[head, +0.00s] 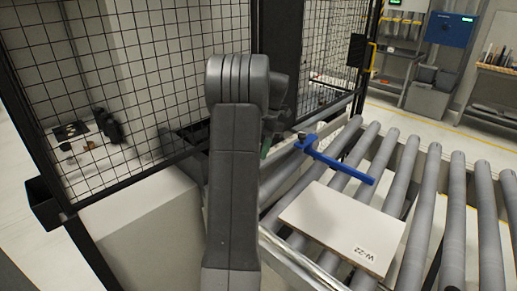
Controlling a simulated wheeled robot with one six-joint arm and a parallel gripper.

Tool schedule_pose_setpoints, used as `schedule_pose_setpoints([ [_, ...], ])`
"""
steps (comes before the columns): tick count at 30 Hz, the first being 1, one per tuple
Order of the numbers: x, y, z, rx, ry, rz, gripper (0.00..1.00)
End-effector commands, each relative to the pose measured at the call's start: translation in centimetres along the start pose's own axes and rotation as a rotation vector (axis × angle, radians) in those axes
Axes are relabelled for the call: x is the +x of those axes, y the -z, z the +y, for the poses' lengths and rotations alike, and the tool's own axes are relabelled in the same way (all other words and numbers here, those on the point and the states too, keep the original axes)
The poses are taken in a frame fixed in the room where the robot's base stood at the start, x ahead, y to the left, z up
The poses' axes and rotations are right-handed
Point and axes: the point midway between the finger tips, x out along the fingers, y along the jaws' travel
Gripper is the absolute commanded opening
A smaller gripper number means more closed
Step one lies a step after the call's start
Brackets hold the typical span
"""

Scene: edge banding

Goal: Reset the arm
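My arm (233,170) rises up the middle of the head view, a grey upright link with a ribbed joint at its top. My gripper is not clearly visible; the arm's far end is hidden behind the link, where a dark part of the wrist shows to its right. A pale panel (345,225) labelled W-22 lies on the roller conveyor, to the right of my arm and apart from the visible links.
A blue bar (340,165) reaches over the rollers (462,220) just behind the panel. A black mesh fence (130,85) stands behind and left of my arm. A light box-shaped cabinet (150,235) stands at left. Open floor (400,116) lies beyond the conveyor.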

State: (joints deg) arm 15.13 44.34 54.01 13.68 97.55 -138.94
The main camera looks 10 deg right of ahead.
Motion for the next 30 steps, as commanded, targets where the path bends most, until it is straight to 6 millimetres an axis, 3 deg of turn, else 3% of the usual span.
schedule_pose_setpoints([
  [8, 1.7, 0.0, 0.0, 0.000, 0.002, 0.002, 0.36],
  [21, 10.0, 0.1, 0.0, -0.001, 0.003, 0.002, 0.36],
  [30, 13.6, 0.1, 0.1, 0.000, 0.000, 0.000, 0.36],
])
